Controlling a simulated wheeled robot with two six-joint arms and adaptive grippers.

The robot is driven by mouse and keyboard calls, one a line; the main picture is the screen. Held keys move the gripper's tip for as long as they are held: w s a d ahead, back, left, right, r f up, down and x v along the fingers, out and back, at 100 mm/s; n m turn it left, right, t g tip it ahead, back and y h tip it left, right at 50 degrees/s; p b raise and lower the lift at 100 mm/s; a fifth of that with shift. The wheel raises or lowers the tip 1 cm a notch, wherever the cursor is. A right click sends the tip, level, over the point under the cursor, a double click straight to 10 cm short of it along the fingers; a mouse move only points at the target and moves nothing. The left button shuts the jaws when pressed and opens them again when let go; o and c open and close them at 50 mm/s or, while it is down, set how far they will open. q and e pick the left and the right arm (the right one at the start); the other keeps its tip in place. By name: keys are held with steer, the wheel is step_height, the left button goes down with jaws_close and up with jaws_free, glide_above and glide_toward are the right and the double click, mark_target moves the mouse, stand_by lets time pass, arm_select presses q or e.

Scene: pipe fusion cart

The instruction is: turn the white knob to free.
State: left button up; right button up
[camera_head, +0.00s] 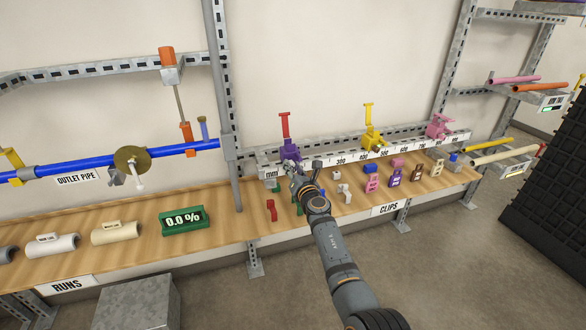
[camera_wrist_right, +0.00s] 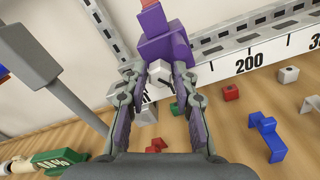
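The white knob (camera_wrist_right: 159,74) is a small pale block just below the purple clamp (camera_head: 289,150) in the right wrist view. The purple clamp also fills the top middle of that wrist view (camera_wrist_right: 160,42). My right gripper (camera_head: 302,168) reaches up to the clamp's front in the head view. In the wrist view its fingertips (camera_wrist_right: 167,75) lie on either side of the knob, with little room between. I cannot tell whether they press on it. The knob is hidden by my gripper in the head view. My left gripper is not in view.
The clamp stands on a numbered rail (camera_head: 350,156), with yellow (camera_head: 371,136) and pink (camera_head: 437,128) clamps to its right. Several loose clips, one red (camera_head: 271,209), lie on the wooden bench (camera_head: 235,223). A green display (camera_head: 184,220) reads 0.0 %. A blue pipe (camera_head: 90,163) is at left.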

steer(key=shift+o, duration=1.1)
